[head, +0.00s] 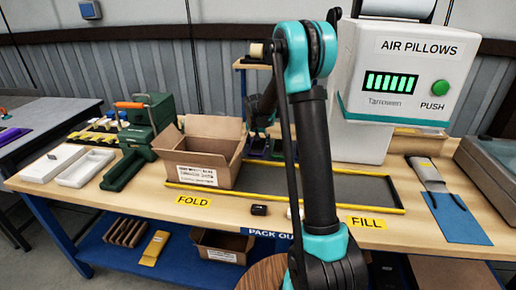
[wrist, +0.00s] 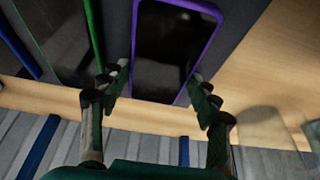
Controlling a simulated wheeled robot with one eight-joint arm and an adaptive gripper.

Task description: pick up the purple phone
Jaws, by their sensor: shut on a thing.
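The purple phone (wrist: 172,45), with a dark screen and a purple rim, fills the upper middle of the wrist view. My gripper (wrist: 160,85) has a finger on each side of its near end and is shut on it. The phone's far end is cut off by the frame edge.
A green-rimmed phone (wrist: 95,35) lies left of the purple one in the wrist view, with a blue-edged thing (wrist: 18,40) beyond it. In the head view, an open carton (head: 200,150) stands left of my arm and the air pillow machine (head: 400,75) right of it.

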